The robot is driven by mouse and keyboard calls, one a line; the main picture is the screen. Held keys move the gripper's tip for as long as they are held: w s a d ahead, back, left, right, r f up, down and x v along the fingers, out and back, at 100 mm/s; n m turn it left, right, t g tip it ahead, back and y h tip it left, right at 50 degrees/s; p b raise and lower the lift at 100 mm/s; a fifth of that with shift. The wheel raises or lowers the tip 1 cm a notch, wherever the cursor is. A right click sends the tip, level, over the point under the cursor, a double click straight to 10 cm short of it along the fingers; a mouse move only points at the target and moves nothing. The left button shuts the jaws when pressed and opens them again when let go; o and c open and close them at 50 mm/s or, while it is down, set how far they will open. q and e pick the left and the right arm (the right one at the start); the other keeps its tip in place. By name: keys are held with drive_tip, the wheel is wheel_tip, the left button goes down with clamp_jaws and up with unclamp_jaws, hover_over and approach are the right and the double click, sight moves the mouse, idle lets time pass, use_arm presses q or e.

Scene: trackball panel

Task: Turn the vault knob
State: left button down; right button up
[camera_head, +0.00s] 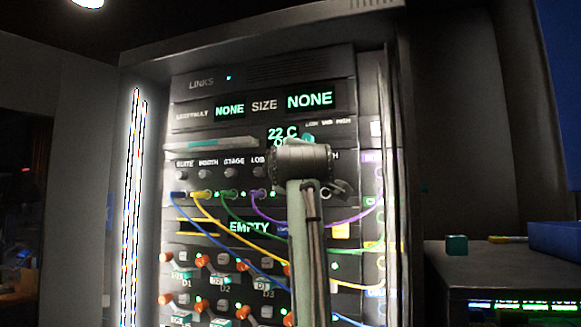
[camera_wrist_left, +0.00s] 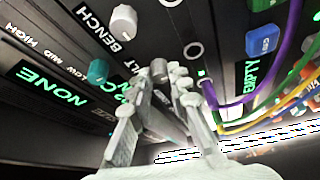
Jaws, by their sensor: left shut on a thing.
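The vault knob (camera_wrist_left: 159,70) is a pale round knob on the dark panel, mostly hidden between my fingers in the left wrist view. Part of its label, ending in "LT", shows beside it. My left gripper (camera_wrist_left: 161,82) is shut on this knob, with one finger on each side. How far the knob is turned cannot be told. My right gripper is in neither view.
The bench knob (camera_wrist_left: 124,17) and a teal knob (camera_wrist_left: 97,70) stand close to my fingers. Blue, yellow, green and purple cables (camera_head: 245,207) loop from sockets just below the knob row. Orange-tipped switches (camera_head: 167,257) stick out lower down. The cabinet's right edge (camera_head: 402,170) is near.

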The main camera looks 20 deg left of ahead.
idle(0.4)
use_arm(q)
drive_tip(key=c, duration=1.4)
unclamp_jaws()
drive_tip(key=v, duration=1.2)
drive_tip(key=shift+f, duration=0.1)
